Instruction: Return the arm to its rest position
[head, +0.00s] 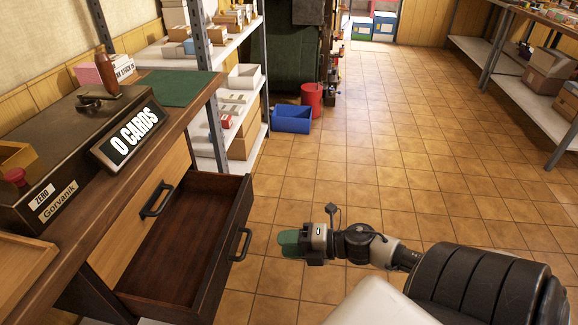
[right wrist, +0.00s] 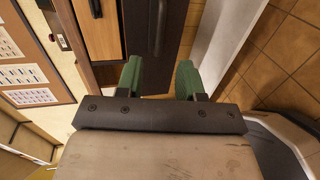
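My right gripper (head: 290,243) shows in the head view, just right of an open drawer (head: 183,246) and apart from its handle (head: 240,244). In the right wrist view, its two green fingers (right wrist: 160,80) stand apart with nothing between them, so it is open and empty. The drawer's dark front and handle (right wrist: 158,25) lie beyond the fingers in that view. The drawer is pulled out from the desk and its visible inside is empty. My left gripper is in neither view.
A wooden desk (head: 185,100) with a "0 CARDS" sign (head: 130,137) stands at the left. A blue bin (head: 292,119) and red bucket (head: 312,96) stand on the floor behind. Shelves (head: 530,85) line the right side. The tiled floor (head: 400,150) between is clear.

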